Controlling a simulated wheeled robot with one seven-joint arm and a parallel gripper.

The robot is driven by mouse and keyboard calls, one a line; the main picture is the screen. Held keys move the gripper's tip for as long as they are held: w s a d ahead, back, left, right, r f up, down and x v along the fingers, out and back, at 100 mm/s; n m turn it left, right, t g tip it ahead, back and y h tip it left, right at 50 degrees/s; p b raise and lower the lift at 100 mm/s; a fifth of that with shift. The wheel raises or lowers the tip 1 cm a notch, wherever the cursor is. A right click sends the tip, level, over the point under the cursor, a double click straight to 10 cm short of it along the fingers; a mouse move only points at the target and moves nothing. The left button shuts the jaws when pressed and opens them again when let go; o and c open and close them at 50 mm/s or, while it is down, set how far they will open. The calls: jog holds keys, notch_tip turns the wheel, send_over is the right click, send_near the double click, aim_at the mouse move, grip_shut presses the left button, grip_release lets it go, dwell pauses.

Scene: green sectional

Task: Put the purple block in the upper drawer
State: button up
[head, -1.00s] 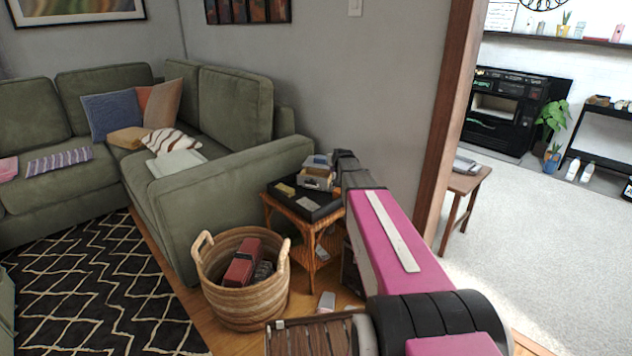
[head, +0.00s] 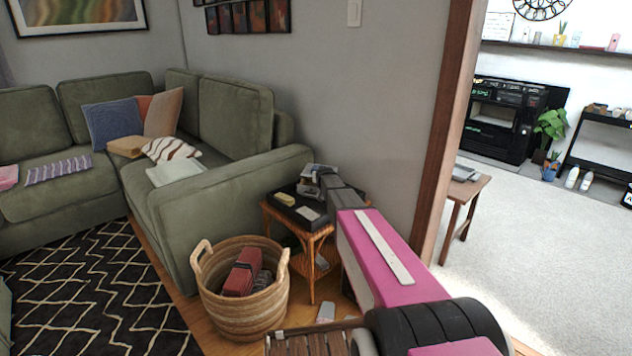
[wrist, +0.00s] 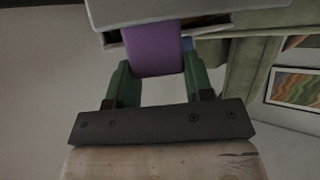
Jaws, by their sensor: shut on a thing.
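The purple block (wrist: 153,48) is between the two green fingers of my gripper (wrist: 157,68) in the wrist view. The fingers are shut on its sides. The block's far end meets the edge of a pale grey, box-like unit (wrist: 190,14) at the top of that view. I cannot tell whether the block is inside a drawer, nor which drawer. In the head view my arm reaches over the side table (head: 318,232), hiding the block and the fingers. A small grey unit (head: 322,171) shows partly behind the arm's end.
A yellow-grey item (head: 285,198) and a pale flat item (head: 308,213) lie on the black tabletop. A wicker basket (head: 240,305) stands in front. The green sofa (head: 225,210) is left of the table, and a wall and wooden post (head: 450,130) are behind and right.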

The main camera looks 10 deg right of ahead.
jog(key=w+a+f, duration=0.2)
jog(key=w+f, duration=0.1)
jog(key=shift+w+a, duration=0.1)
jog(key=shift+w, duration=0.05)
jog(key=shift+c, duration=0.4)
jog(key=o, duration=1)
jog(key=d+v, duration=0.1)
jog(key=v, duration=1.2)
jog(key=s+a+f+g, duration=0.1)
jog(key=s+f+g, duration=0.2)
jog(key=s, duration=1.1)
jog(key=s+a+f+g, duration=0.1)
jog(key=s+f+g, duration=0.2)
jog(key=s, duration=1.1)
jog(key=s+a+f+g, duration=0.1)
jog(key=s+f+g, duration=0.2)
jog(key=s, duration=1)
jog(key=g, duration=0.3)
jog(key=shift+s+n+y, duration=0.4)
